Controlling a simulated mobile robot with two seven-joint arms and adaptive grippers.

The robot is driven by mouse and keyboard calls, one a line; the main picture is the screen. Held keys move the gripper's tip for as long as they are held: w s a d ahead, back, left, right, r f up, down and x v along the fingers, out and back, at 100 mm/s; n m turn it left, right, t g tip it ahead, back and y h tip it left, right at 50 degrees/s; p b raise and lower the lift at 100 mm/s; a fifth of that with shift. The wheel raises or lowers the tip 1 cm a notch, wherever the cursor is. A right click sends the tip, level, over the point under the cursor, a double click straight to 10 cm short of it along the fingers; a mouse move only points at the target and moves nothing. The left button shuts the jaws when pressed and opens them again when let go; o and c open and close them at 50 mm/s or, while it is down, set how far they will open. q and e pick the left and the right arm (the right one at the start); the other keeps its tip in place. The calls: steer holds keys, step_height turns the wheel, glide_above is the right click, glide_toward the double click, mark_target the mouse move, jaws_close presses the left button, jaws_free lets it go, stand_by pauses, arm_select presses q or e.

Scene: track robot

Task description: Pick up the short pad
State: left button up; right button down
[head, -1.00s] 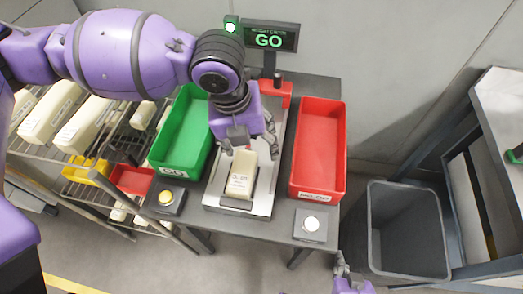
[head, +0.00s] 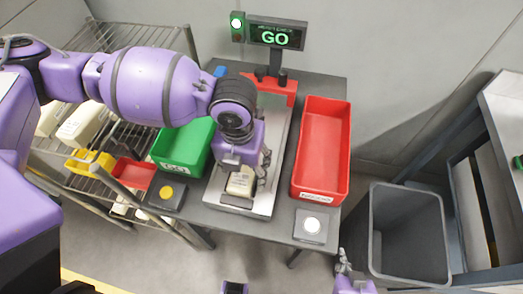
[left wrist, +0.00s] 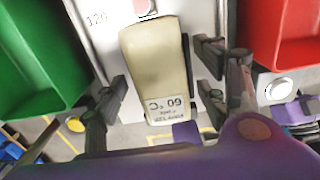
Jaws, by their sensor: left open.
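A cream pad (head: 241,182) with a printed label lies on the metal gauge plate (head: 264,203) between the green and red bins. It also shows in the left wrist view (left wrist: 155,65), label end towards me. My left gripper (head: 248,172) is right over it, pointing down, and hides its far part. In the left wrist view its open fingers (left wrist: 165,95) stand on either side of the pad's near half; I cannot tell whether they touch it. My right gripper (head: 343,262) is at the bottom edge, small and partly cut off.
A green bin (head: 170,160) stands left of the plate and a red bin (head: 322,150) right of it. A yellow button (head: 167,192) and a white button (head: 312,226) sit at the front. The display (head: 276,37) reads GO. A rack with cream pads (head: 85,122) is at left, a grey bin (head: 400,188) at right.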

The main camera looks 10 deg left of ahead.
arm_select(q)
steer(key=shift+c, duration=0.3)
steer(key=c, duration=1.2)
steer(key=shift+r, duration=0.1)
